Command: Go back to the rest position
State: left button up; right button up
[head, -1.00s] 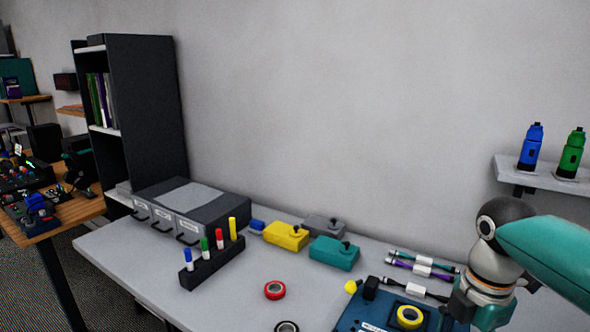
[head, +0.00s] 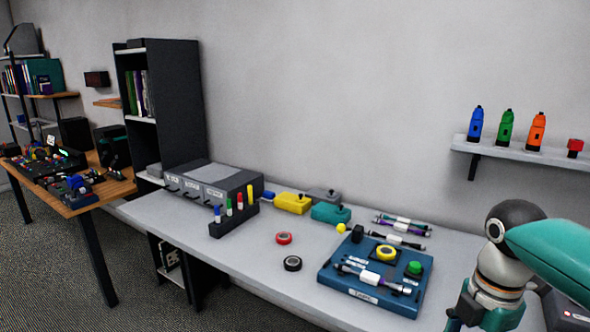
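My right arm comes in from the right, and my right gripper (head: 458,318) hangs at the bottom edge, partly cut off, to the right of the blue board; whether its fingers are open is not clear. My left gripper is not in view. A bundled cable with a white band (head: 368,276) lies on the blue board (head: 345,297). Banded cables (head: 404,221) lie on the table behind the board. The board also carries a yellow tape roll (head: 386,253) and a green button (head: 415,267).
The grey table (head: 240,250) holds a drawer box (head: 212,182), a marker rack (head: 233,222), a red tape roll (head: 284,238), a black tape roll (head: 292,263), and yellow (head: 292,203) and teal (head: 330,213) boxes. A wall shelf (head: 515,149) carries bottles. Floor (head: 150,280) is open at the left.

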jog(key=a+f+m+y+p, duration=0.1)
jog(key=a+f+m, duration=0.35)
jog(key=f, duration=0.75)
jog(key=a+f+m+y+p, duration=0.15)
jog(key=a+f+m, duration=0.3)
jog(key=f, duration=0.75)
pick_arm(q)
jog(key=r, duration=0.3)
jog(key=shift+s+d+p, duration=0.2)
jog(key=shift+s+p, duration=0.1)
jog(key=shift+p, duration=0.05)
pick_arm(e)
jog(key=s+a+f+m, duration=0.3)
jog(key=s+f+m, duration=0.4)
jog(key=s+a+f+m+y, duration=0.1)
jog(key=s+a+f+m, duration=0.1)
jog(key=s+f+m, duration=0.4)
notch_tip(320, 180, down, 2)
jog(key=shift+s+a+f+m+t, duration=0.1)
jog(key=shift+s+a+m+t, duration=0.25)
jog(key=shift+s, duration=0.25)
jog(key=shift+y, duration=0.25)
